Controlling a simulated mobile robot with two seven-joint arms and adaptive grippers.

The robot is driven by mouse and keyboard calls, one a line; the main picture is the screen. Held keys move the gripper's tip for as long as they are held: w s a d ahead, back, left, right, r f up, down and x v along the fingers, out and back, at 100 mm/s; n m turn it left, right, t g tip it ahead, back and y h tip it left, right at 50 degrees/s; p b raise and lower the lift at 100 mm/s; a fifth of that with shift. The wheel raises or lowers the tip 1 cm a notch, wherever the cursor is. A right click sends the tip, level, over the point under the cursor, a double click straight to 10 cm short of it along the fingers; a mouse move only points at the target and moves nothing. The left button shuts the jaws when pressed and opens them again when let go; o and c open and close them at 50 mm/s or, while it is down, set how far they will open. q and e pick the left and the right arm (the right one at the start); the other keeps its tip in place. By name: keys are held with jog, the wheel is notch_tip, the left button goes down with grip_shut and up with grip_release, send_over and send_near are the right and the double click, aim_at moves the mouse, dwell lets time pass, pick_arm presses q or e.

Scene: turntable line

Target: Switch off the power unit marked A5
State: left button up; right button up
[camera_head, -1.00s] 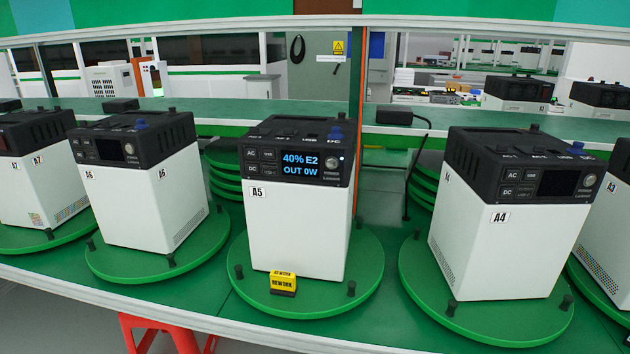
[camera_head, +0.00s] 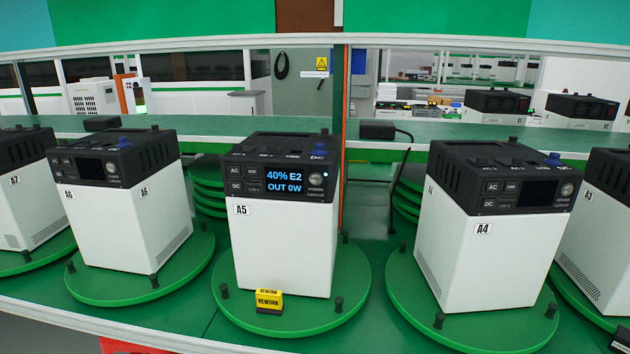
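The power unit marked A5 (camera_head: 284,240) stands upright in the middle of the camera_head view, a white box with a black top. Its screen (camera_head: 284,181) is lit and reads "40% E2" and "OUT 0W". The round POWER button (camera_head: 316,181) sits to the right of the screen, with a small light beside it. The unit stands on a green turntable (camera_head: 352,285). Neither of my grippers shows in the view.
Unit A4 (camera_head: 480,255) stands to the right and unit A6 (camera_head: 130,220) to the left, both with dark screens. A yellow REWORK block (camera_head: 269,301) sits at A5's front foot. A black rod (camera_head: 399,185) stands between A5 and A4.

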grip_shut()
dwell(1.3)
